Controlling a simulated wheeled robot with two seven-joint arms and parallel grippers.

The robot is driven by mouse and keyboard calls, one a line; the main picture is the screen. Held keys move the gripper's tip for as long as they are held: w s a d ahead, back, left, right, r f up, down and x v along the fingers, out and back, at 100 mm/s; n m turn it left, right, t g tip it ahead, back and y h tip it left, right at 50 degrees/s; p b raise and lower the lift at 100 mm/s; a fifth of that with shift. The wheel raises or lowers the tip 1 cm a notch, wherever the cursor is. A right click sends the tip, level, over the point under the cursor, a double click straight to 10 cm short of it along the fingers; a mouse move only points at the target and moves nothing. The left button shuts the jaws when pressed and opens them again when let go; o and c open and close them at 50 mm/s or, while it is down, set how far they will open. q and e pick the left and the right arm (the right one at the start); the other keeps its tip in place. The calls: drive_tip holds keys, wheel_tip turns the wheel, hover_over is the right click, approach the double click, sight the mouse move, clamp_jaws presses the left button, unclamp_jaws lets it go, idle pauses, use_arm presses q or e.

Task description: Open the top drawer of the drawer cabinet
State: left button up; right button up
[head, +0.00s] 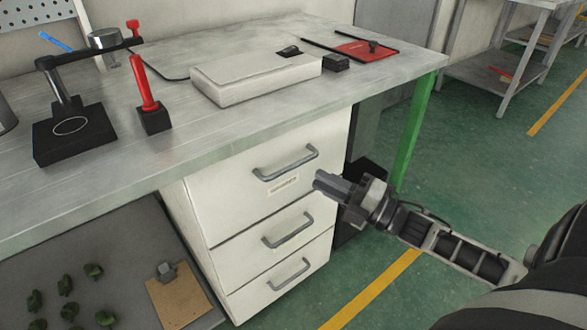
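A white drawer cabinet (232,210) with three drawers stands under the workbench. Its top drawer (230,196) is closed and has a grey bar handle (286,165) with a small label below it. The middle handle (288,231) and the bottom handle (289,275) are on closed drawers. My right gripper (320,183) is in front of the cabinet, just right of and slightly below the top handle in the picture. It appears apart from the handle. Its fingers look close together, but their gap cannot be made out. My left gripper is not in view.
The workbench (205,130) carries a white flat case (255,77), a black stand with a red tool (146,90), and a black fixture (73,135). A green table leg (413,130) stands right of the cabinet.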

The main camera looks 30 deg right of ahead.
sight(294, 165)
drive_tip(key=b+x, duration=0.1)
drive_tip(key=x, duration=0.7)
drive_tip(key=shift+s, duration=0.1)
clamp_jaws()
